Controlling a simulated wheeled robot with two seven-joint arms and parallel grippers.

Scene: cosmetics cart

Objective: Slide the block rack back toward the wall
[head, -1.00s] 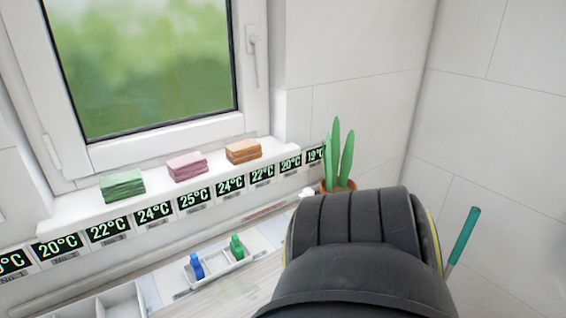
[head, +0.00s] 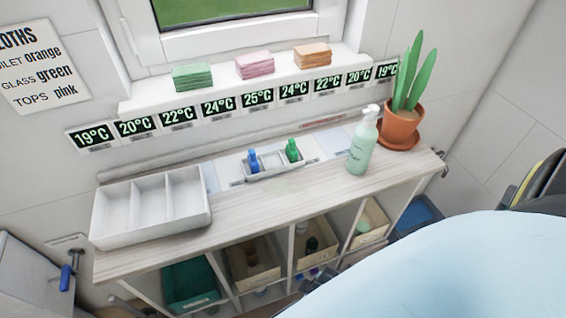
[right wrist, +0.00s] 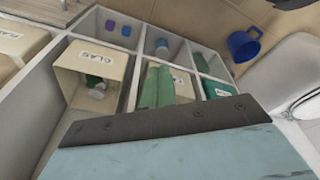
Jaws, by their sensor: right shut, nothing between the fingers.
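The block rack (head: 262,176) is a small white tray on the pale wooden top of the shelf unit. It holds a blue block holder (head: 253,160) and a green block holder (head: 293,150). It stands near the wall, with a light strip behind it. My right gripper (right wrist: 160,68) seems to be the pair of greenish fingers beyond the dark bar in the right wrist view. It is shut and empty, over the shelf bins. The rack is not visible in that view.
A white divided tray (head: 150,207) stands left of the rack. A pump bottle (head: 362,143) and a potted plant (head: 400,125) stand to its right. Cloth stacks (head: 255,65) lie on the sill. Bins (head: 190,284) fill the shelves below. Bare top lies in front of the rack.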

